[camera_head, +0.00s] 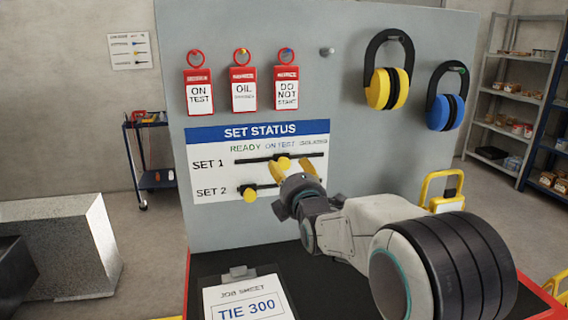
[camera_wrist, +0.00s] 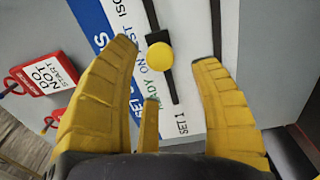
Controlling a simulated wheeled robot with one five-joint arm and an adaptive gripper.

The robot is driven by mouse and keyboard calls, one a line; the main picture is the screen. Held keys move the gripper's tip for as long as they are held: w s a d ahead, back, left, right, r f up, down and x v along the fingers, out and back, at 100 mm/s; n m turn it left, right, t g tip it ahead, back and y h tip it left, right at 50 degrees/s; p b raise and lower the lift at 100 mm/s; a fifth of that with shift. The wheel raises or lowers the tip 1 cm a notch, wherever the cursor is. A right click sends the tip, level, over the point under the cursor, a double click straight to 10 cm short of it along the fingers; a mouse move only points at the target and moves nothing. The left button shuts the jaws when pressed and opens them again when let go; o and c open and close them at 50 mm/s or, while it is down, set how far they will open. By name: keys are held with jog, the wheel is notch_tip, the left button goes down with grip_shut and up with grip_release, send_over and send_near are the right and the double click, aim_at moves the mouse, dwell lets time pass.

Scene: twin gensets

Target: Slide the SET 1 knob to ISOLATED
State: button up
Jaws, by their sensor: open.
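The SET 1 knob (camera_wrist: 160,56) is a round yellow knob on a black slider in the SET 1 slot (camera_wrist: 172,90). It stands beside the ON TEST label, between READY and ISOLATED. My gripper (camera_head: 296,168) is open in front of the SET STATUS board (camera_head: 215,150). The SET 2 knob (camera_head: 250,195) sits lower, at the left under READY.
Red-and-white tags (camera_head: 243,92) hang above the board. Yellow (camera_head: 378,90) and blue (camera_head: 445,112) ear defenders hang at the right. A job sheet clipboard (camera_head: 245,300) lies on the dark bench top below. A yellow padlock-like object (camera_head: 440,190) is right of my arm.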

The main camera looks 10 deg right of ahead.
aim_at(285, 165)
jog(key=shift+w+p, duration=0.6)
jog(key=shift+w, duration=2)
grip_shut()
